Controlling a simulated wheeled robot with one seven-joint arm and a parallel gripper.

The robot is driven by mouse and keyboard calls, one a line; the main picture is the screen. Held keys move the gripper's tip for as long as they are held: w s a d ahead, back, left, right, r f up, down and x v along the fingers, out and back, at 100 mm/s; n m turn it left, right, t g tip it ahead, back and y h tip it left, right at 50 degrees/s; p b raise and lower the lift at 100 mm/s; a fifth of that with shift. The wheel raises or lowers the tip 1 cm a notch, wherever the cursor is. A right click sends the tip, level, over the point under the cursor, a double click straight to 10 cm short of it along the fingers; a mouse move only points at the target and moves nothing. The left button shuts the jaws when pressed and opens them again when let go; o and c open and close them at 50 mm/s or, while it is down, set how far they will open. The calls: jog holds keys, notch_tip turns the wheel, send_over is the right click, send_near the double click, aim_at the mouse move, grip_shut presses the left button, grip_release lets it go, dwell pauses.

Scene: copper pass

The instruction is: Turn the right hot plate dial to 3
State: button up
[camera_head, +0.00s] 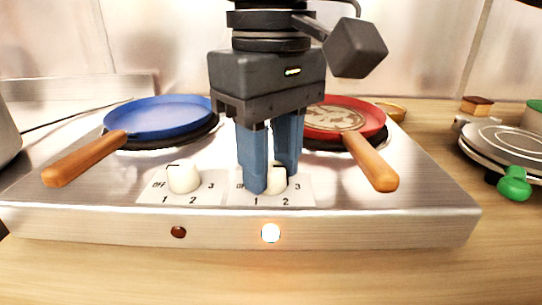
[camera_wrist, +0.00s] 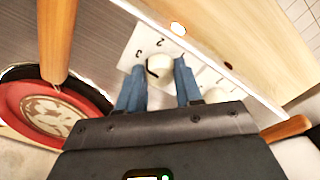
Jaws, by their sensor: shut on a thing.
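The right hot plate dial (camera_head: 277,181) is a white knob on a white panel marked OFF, 1, 2 and 3. My gripper (camera_head: 272,184) points down from above with its blue fingers closed on this dial, one on each side. In the wrist view the dial (camera_wrist: 160,68) sits between the fingertips of my gripper (camera_wrist: 158,76). A dark mark shows on the dial's side facing the 3, but its exact setting is hard to tell. The right indicator lamp (camera_head: 271,233) is lit. Part of the dial is hidden by the fingers in the head view.
The left dial (camera_head: 184,178) stands beside it, with a dark left lamp (camera_head: 178,232) below. A blue pan (camera_head: 160,117) and a red pan (camera_head: 357,121) sit on the plates. The red pan's wooden handle (camera_head: 371,163) juts forward right of my gripper.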

aim_at(271, 166)
jog(key=shift+n, duration=0.3)
jog(key=o, duration=1)
jog(key=shift+o, duration=0.2)
jog(key=shift+r, duration=0.1)
notch_tip(271, 166, up, 8)
jog(key=shift+f+p, duration=0.2)
jog(key=shift+p, duration=0.3)
